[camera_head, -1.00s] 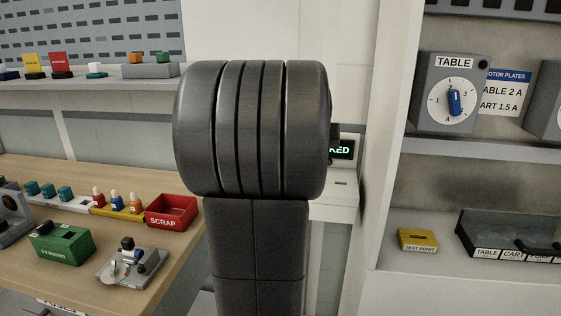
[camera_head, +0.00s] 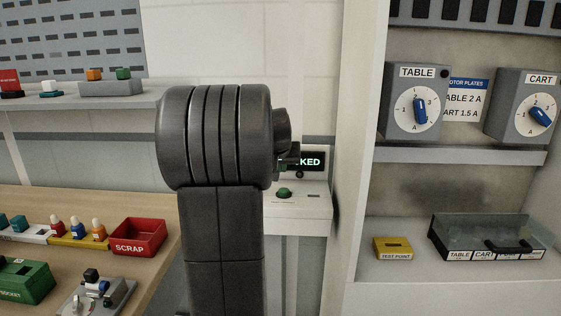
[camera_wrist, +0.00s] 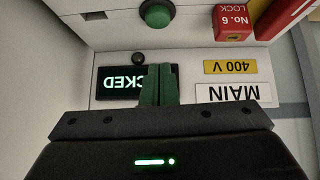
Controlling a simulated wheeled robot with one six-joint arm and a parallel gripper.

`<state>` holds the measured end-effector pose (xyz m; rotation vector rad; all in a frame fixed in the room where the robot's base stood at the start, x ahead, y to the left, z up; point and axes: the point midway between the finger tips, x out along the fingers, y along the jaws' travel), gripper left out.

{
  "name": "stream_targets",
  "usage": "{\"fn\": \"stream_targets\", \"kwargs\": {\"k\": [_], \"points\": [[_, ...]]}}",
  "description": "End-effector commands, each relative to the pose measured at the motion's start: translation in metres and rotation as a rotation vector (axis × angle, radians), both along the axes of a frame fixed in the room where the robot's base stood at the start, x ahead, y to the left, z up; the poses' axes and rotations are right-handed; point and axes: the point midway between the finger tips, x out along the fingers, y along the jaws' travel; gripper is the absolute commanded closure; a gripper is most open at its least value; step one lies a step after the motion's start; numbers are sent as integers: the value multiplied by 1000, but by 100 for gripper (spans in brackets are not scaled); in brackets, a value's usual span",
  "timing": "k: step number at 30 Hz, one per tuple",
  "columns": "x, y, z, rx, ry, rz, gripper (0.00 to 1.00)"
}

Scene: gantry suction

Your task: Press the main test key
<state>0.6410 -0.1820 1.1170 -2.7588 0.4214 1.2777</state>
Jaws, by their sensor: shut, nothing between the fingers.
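A green push button (camera_head: 284,192) sits on the ledge of a white cabinet (camera_head: 305,212) beyond my arm. It also shows at the top of the wrist view (camera_wrist: 157,13). No label reading "test key" is legible, so I cannot tell whether this button is it. A dark display (camera_wrist: 112,82) with green letters ending in "CKED" is beside my gripper (camera_wrist: 158,70). The gripper's green fingers are together and empty, pointing toward the button with a gap in the picture. A "MAIN" plate (camera_wrist: 235,93) appears upside down to their right.
A red "No. 6 LOCK" block (camera_wrist: 232,22) is near the button. On the right, shelves hold the TABLE dial (camera_head: 417,104), CART dial (camera_head: 525,108) and yellow TEST POINT box (camera_head: 393,248). A bench with a red SCRAP bin (camera_head: 138,237) is at left.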

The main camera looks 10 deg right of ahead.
Motion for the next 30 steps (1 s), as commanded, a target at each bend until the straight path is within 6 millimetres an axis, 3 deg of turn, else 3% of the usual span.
{"fn": "stream_targets", "kwargs": {"k": [5,12,30], "points": [[22,-8,-28,1,2,0,100],[20,-9,-59,-1,0,1,100],[19,-9,-74,0,-1,0,100]]}}
